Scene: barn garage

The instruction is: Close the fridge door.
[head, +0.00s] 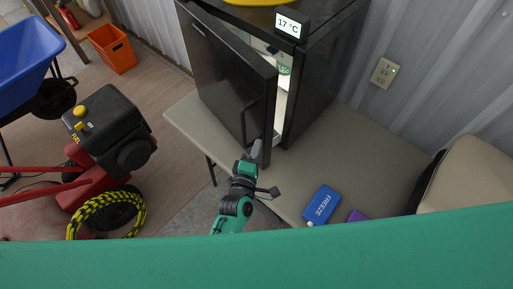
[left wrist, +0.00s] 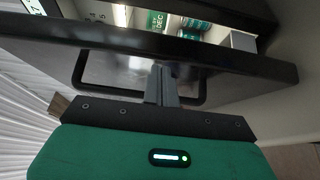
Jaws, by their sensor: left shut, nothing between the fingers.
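The black fridge (head: 325,70) stands on a grey-beige table. Its door (head: 225,75) is hinged at the left and stands partly open, with a gap showing the lit inside. The door's black handle (head: 246,118) is on its outer face. My left gripper (head: 257,148) is shut and empty at the door's lower free corner, close to the handle. In the left wrist view, the shut fingers (left wrist: 162,84) point at the door (left wrist: 225,80) and overlap the handle (left wrist: 84,88). I cannot tell whether they touch it. My right gripper is not in view.
A display reading 17 °C (head: 288,26) sits on the fridge's top edge. A blue FREEZE pack (head: 321,205) and a purple item (head: 357,216) lie on the table (head: 345,150). A beige bag-like object (head: 465,175) is at right. A red machine (head: 100,160) stands on the floor at left.

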